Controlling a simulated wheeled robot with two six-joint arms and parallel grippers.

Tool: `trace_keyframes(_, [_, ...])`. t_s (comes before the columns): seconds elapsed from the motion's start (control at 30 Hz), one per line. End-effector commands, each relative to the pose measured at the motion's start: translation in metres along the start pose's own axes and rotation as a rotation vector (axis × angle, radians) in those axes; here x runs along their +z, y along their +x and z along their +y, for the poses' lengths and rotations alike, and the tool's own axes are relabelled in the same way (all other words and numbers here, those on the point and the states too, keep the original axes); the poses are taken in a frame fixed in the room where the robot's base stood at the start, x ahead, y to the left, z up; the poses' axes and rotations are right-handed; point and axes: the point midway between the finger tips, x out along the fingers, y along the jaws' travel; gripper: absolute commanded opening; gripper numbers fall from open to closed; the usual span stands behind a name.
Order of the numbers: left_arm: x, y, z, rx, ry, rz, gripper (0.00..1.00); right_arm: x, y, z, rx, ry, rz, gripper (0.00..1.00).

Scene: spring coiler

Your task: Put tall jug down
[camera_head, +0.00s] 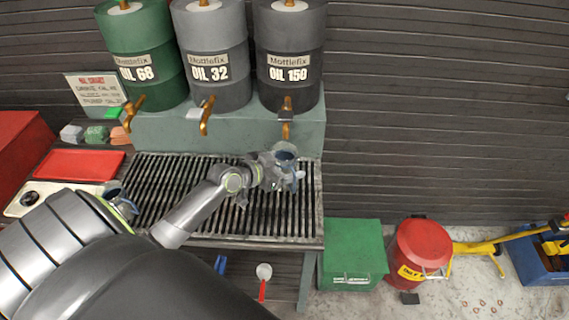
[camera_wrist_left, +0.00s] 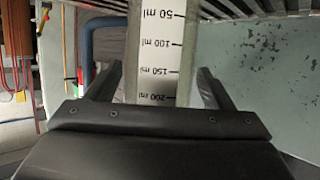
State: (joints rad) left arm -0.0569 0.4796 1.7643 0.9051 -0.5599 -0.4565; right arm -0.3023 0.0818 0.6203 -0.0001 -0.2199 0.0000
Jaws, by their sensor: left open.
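A clear jug with a bluish top (camera_head: 285,151) is at the right part of the slatted drip grate (camera_head: 200,200), below the tap of the OIL 150 drum. My left gripper (camera_head: 287,178) is at this jug. In the left wrist view, the jug's white scale strip (camera_wrist_left: 162,45), marked 50 to 200 ml, shows between the two spread fingers of the gripper (camera_wrist_left: 158,85). The jug's base and its contact with the grate are hidden. A second bluish jug (camera_head: 122,203) stands at the grate's left end, partly behind my arm. My right gripper is out of view.
Green OIL 68 (camera_head: 140,50), grey OIL 32 (camera_head: 210,50) and dark OIL 150 (camera_head: 290,55) drums stand behind the grate with brass taps. A red tray (camera_head: 80,163) lies at left. A green box (camera_head: 352,250) and red can (camera_head: 420,250) stand on the floor at right.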

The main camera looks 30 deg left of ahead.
Motion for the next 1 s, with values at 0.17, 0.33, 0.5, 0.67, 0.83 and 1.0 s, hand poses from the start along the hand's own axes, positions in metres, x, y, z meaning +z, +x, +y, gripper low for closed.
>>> trace_keyframes(0.17, [-0.004,-0.003,0.000,0.000,0.001,0.000,0.75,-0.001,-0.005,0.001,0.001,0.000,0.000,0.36])
trace_keyframes(0.33, [-0.001,-0.029,0.000,0.000,0.005,-0.002,0.75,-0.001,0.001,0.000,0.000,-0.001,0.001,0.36])
trace_keyframes(0.5, [-0.001,-0.067,-0.001,-0.001,0.008,-0.004,0.75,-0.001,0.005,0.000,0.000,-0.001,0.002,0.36])
trace_keyframes(0.67, [-0.001,-0.095,0.000,0.000,0.005,-0.005,0.75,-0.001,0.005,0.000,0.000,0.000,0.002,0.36])
trace_keyframes(0.83, [-0.003,-0.114,0.000,-0.001,0.003,-0.002,0.75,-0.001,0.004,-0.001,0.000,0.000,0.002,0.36])
trace_keyframes(1.0, [-0.003,-0.121,0.000,0.000,0.001,0.000,0.75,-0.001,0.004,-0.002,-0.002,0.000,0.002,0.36])
